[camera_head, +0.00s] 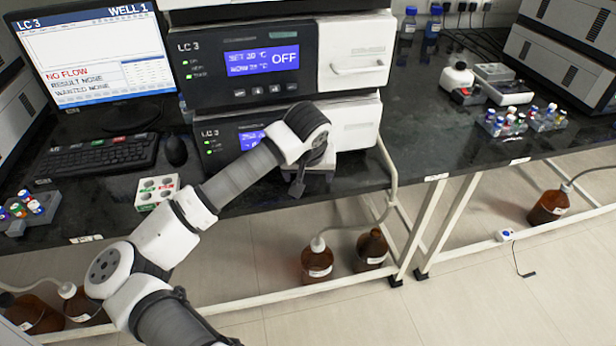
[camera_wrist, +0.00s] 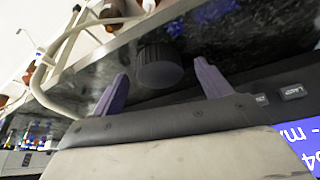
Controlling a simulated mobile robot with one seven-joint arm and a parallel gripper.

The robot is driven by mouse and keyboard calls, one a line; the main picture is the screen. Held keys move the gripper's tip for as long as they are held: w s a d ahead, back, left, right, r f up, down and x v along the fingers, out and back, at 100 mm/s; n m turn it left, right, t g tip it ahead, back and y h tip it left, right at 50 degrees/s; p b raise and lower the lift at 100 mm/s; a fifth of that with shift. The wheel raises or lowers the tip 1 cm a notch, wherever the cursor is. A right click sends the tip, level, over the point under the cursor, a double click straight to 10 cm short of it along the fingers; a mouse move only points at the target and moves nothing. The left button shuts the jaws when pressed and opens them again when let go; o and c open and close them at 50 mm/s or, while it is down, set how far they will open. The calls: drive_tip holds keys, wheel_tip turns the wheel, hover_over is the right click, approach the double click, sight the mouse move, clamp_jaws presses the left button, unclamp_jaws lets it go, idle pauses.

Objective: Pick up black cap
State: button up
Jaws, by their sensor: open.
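The black cap (camera_wrist: 160,72) is a dark, ribbed cylinder on the dark bench top, seen in the wrist view. It shows between the two purple-grey fingers of my gripper (camera_wrist: 161,66), which are spread wide with a gap on each side of it. I cannot tell how far the fingertips are from it in depth. In the head view my gripper (camera_head: 298,188) is low at the front of the LC 3 unit, near the bench's front edge. The cap cannot be made out there, behind my wrist and gripper.
The stacked LC 3 units (camera_head: 290,62) stand right behind my gripper. A hose (camera_head: 391,170) runs down to their right. A white block with round wells (camera_head: 157,191), a mouse (camera_head: 175,150) and a keyboard (camera_head: 98,156) lie to the left. The bench at right has free room.

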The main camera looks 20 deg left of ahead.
sight(308, 179)
drive_tip(key=shift+c, duration=0.3)
drive_tip(key=c, duration=1)
wheel_tip(308, 179, up, 18)
drive_tip(key=b, duration=0.1)
drive_tip(key=shift+s, duration=0.1)
idle(0.3)
